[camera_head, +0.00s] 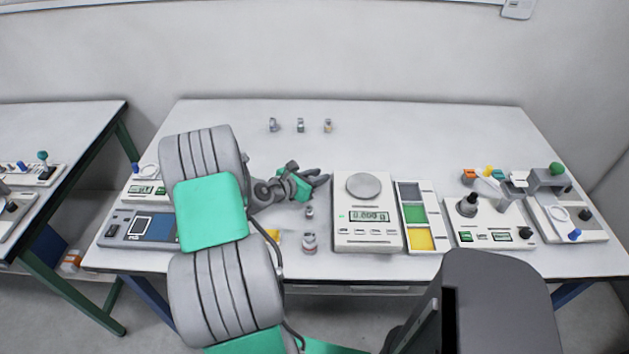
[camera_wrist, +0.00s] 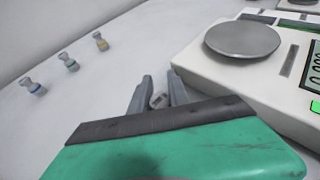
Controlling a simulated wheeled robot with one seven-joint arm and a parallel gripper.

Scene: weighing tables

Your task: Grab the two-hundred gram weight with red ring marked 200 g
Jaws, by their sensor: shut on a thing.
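My gripper (camera_head: 320,179) is above the table, left of the balance. In the wrist view its two fingers (camera_wrist: 160,92) are shut on a small grey metal weight (camera_wrist: 158,101). Only part of this weight shows, and its ring colour and mark cannot be read. In the head view the fingers hide it. A larger metal weight (camera_head: 309,243) with a faint reddish ring stands near the table's front edge. A smaller weight (camera_head: 309,212) stands behind it, just below my gripper in the picture. No gram marks are legible.
The balance (camera_head: 352,236), with a round pan (camera_head: 363,186), stands right of my gripper. A colour-sectioned tray (camera_head: 429,188) is beside it. Three small weights stand at the back: blue-ringed (camera_wrist: 33,87), green-ringed (camera_wrist: 69,63) and yellow-ringed (camera_wrist: 101,41). Instruments crowd the right side.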

